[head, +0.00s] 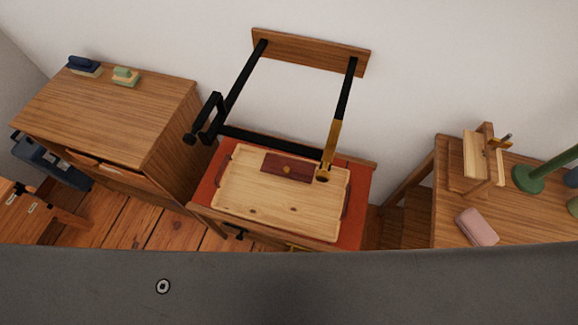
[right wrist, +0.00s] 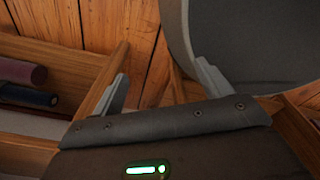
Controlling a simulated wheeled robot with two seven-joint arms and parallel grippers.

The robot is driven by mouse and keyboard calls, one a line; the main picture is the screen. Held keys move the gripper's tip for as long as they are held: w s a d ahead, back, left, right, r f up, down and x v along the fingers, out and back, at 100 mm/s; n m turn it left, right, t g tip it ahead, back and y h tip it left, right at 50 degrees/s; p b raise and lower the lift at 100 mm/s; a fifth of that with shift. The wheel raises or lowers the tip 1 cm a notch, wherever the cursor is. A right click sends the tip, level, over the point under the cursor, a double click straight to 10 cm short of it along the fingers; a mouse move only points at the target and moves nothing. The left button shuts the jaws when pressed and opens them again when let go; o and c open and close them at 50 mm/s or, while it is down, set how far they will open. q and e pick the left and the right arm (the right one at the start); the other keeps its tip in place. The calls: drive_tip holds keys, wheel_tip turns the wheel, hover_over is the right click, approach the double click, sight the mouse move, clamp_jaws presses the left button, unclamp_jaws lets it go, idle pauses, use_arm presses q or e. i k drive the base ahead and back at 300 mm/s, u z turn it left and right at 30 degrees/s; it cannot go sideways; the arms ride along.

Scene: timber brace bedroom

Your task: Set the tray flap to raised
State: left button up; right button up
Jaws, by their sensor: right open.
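The wall unit has a wooden wall plate (head: 310,52) and a black metal frame (head: 245,85) reaching down from it. A brass-coloured piece (head: 332,145) lies along the frame's right bar. Below is a red-topped surface (head: 357,215) that looks like the flap, carrying a light wooden tray (head: 255,205). A dark red case or book (head: 287,167) lies at the tray's back edge. I cannot tell the flap's exact angle. My right gripper (right wrist: 163,85) is open and empty in the right wrist view, low over the wooden floor. My left gripper is not in view.
A wooden cabinet (head: 120,105) stands left. A desk (head: 450,185) stands right, with a green lamp (head: 530,178) and a pink case (head: 477,226). The right wrist view shows rolls (right wrist: 25,95) in a wooden compartment at left and a grey rounded body close at right.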

sight(279, 165)
drive_tip(key=z, duration=1.85)
drive_tip(key=k, duration=0.6)
drive_tip(key=u, duration=1.25)
